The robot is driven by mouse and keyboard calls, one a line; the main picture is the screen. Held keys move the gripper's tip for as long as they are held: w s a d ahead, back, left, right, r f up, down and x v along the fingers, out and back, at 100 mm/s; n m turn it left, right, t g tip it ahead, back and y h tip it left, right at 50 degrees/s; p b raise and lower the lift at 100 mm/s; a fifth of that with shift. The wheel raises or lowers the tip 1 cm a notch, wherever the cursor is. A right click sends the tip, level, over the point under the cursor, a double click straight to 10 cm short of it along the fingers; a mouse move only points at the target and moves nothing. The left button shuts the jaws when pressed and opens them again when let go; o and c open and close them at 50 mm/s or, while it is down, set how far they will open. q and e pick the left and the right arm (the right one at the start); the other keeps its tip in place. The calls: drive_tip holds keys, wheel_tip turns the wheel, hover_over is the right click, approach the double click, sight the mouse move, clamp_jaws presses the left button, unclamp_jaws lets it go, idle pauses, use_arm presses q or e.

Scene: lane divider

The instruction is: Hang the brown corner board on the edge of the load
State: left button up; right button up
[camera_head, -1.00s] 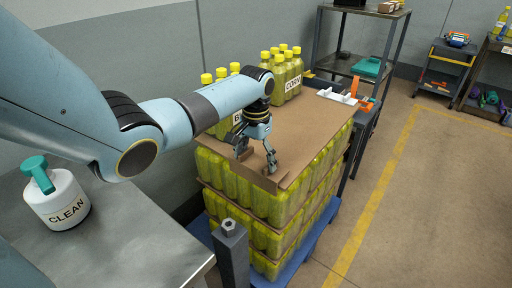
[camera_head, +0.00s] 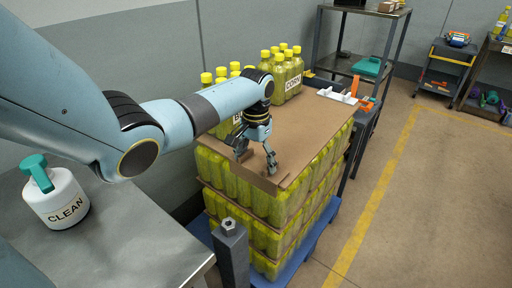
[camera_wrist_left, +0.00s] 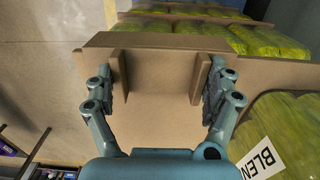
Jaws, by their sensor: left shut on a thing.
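The load (camera_head: 262,213) is a stack of yellow-green bottles with cardboard sheets between the layers and a brown top sheet (camera_head: 316,122). The brown corner board (camera_head: 262,183) is at the load's near top edge, under my left gripper (camera_head: 256,161). In the left wrist view the corner board (camera_wrist_left: 158,42) shows a broad face, a folded lip and two upright ribs. My left gripper (camera_wrist_left: 160,90) is shut on it, with its fingers against the outer sides of the ribs. I cannot tell whether the board touches the load's edge. My right gripper is not in view.
Loose yellow-capped bottles (camera_head: 285,73) stand on the load's far left part. A steel table (camera_head: 125,243) with a white "CLEAN" container (camera_head: 62,203) is at the left. A dark post (camera_head: 231,255) stands before the load. The floor to the right is open.

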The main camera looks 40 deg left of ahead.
use_arm(q)
drive_tip(key=shift+f, duration=0.1)
drive_tip(key=o, duration=0.9)
wheel_tip(320, 180, up, 12)
idle(0.4)
